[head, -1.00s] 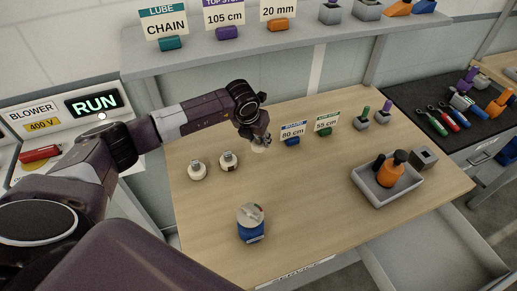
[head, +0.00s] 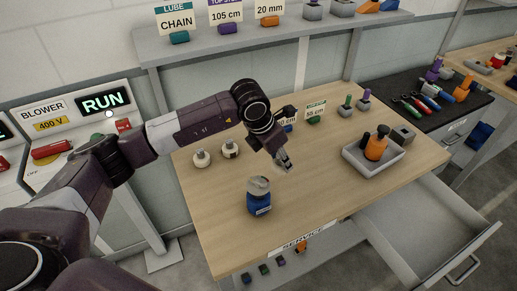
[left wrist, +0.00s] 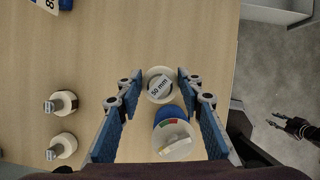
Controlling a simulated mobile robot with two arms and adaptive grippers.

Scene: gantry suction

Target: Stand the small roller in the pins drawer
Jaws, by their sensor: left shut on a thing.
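My left gripper (head: 285,164) is over the middle of the wooden table, behind and right of a blue jar. In the left wrist view its blue fingers (left wrist: 160,82) are shut on a pale round roller (left wrist: 158,88) marked 50 mm. In the head view the held roller is hard to make out. Two other pale rollers (head: 201,158) (head: 230,149) stand at the table's left. An open, empty-looking grey drawer (head: 400,222) sticks out at the table's right front; I see no pins label on it. My right gripper (left wrist: 297,127) shows small and dark in the left wrist view.
Signs and small holders line the back. The front right of the table is clear.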

